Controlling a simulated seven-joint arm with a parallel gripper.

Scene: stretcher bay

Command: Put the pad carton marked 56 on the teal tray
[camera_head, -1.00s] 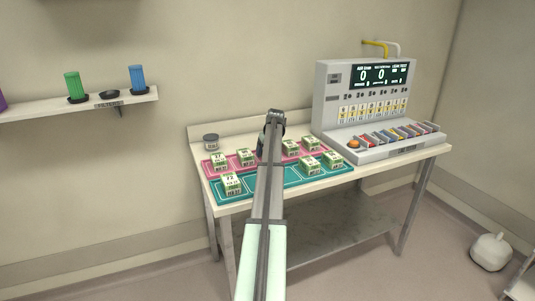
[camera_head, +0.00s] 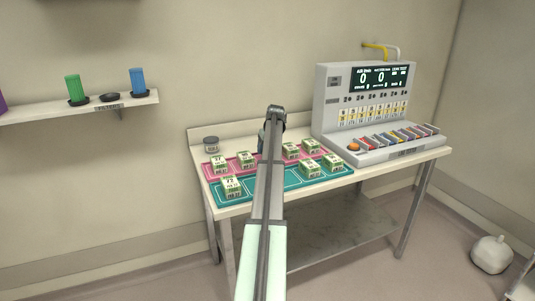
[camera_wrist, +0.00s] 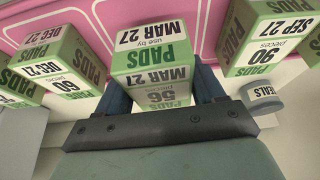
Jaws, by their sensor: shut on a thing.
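The pad carton marked 56 (camera_wrist: 152,70) is white and green with "MAR 27" on it. In the wrist view it sits between the two dark fingers of my gripper (camera_wrist: 162,84), which is shut on it. In the head view my arm hides this carton and most of the gripper. The teal tray (camera_head: 292,181) lies along the front of the table, with one carton (camera_head: 232,187) at its left and others at its right. Whether the held carton is clear of the surface below is hard to tell.
The pink tray (camera_head: 233,162) lies behind the teal one with several similar cartons. In the wrist view a 60 carton (camera_wrist: 62,65) and a 90 carton (camera_wrist: 262,38) flank the held one. A small jar (camera_head: 211,144) stands at the back left, a grey console (camera_head: 332,107) at the right.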

